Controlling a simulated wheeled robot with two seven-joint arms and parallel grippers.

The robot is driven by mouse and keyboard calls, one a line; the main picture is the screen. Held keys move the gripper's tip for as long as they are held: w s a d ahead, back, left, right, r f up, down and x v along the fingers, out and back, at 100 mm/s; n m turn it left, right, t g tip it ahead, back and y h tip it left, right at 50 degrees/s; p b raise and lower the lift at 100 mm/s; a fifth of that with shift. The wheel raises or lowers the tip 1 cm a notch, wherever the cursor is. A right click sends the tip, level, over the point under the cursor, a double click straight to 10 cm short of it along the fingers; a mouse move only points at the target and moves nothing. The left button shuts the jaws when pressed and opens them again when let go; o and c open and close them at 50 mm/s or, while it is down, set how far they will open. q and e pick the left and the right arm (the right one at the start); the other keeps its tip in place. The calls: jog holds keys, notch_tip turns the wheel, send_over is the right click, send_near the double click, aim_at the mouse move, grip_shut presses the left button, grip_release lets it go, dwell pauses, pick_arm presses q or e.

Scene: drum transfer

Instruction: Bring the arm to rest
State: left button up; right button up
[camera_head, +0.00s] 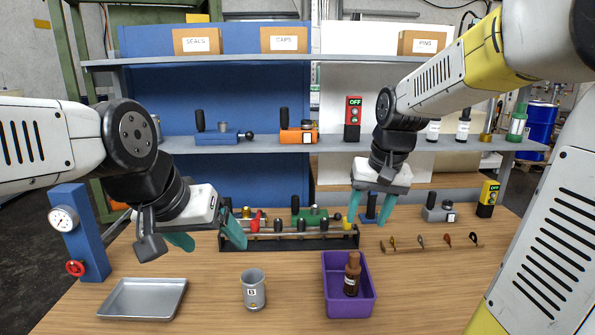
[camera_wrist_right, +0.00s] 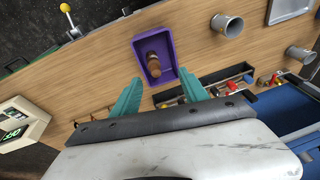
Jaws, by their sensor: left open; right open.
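My right gripper (camera_head: 368,217) hangs above the back of the wooden table, left of the row of small hooks. Its teal fingers are apart with nothing between them, and they also show in the right wrist view (camera_wrist_right: 159,78). My left gripper (camera_head: 212,243) is above the table at the left, with its teal fingers apart and empty. A purple bin (camera_head: 336,303) stands at the front of the table with a brown bottle (camera_head: 352,276) upright in it. Both grippers are clear of the bin, which also shows in the right wrist view (camera_wrist_right: 140,52).
A metal cup (camera_head: 254,291) and a silver tray (camera_head: 142,298) are on the front left of the table. A dark rack (camera_head: 290,242) with several tools lies behind. A blue gauge post (camera_head: 80,235) stands left. A shelf (camera_head: 335,144) runs behind the table.

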jog(key=s+a+r+n+t+y, duration=0.1)
jog(key=s+r+t, duration=0.2)
jog(key=s, duration=1.1)
jog(key=shift+a, duration=0.2)
jog(key=shift+r, duration=0.1)
